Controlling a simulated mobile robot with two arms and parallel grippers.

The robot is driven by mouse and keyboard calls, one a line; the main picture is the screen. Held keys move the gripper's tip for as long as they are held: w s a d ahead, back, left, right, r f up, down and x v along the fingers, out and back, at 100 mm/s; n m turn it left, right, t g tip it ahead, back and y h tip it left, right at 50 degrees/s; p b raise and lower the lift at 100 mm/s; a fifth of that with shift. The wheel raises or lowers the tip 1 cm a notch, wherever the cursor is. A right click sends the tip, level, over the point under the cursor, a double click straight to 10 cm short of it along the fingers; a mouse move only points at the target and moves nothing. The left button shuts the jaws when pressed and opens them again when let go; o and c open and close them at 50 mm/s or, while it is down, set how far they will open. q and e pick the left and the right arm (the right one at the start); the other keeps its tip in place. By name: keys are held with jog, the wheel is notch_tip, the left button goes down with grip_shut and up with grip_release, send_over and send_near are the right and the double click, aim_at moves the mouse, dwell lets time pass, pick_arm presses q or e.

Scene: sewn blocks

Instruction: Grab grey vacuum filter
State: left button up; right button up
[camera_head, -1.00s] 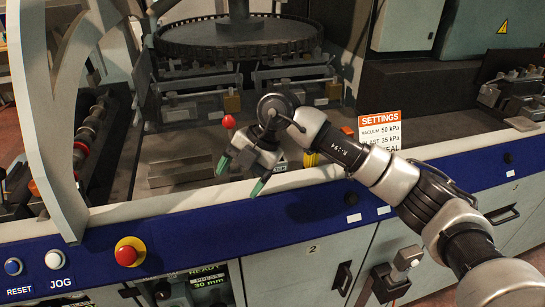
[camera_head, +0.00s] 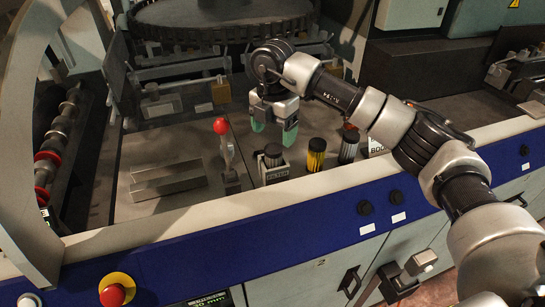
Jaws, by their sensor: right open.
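Several small ribbed cylinders stand in a row on the machine's deck. A dark grey ribbed cylinder (camera_head: 273,152) sits upright in a holder labelled FILTER (camera_head: 277,174). To its right are a yellow one (camera_head: 316,158) with a dark top and a dark-topped, pale-banded one (camera_head: 348,150). I cannot tell surely which is the grey vacuum filter. My right gripper (camera_head: 273,132) is open and empty, with green fingertips pointing down. In the picture it is just above and behind the cylinder in the holder, apart from it as far as I can see. My left gripper is out of view.
A red-knobbed lever (camera_head: 221,126) stands just left of the holder. Metal blocks (camera_head: 168,181) lie further left on the deck. A large toothed wheel (camera_head: 220,22) and clamps are behind. The blue front panel (camera_head: 300,220) runs along the near edge.

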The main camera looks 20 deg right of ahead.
aim_at(274, 147)
jog(key=shift+f, duration=0.75)
jog(key=f+p, duration=0.1)
jog(key=f, duration=0.1)
jog(key=w+f+p, duration=0.1)
jog(key=f, duration=0.1)
jog(key=shift+d+f+p, duration=0.1)
jog(key=shift+f+p, duration=0.1)
jog(key=shift+p, duration=0.1)
jog(key=shift+f, duration=0.45)
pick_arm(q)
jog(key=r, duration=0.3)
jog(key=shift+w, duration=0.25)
pick_arm(e)
jog(key=shift+c, duration=1.1)
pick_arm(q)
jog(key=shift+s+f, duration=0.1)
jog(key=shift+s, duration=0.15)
pick_arm(e)
jog(key=c, duration=0.8)
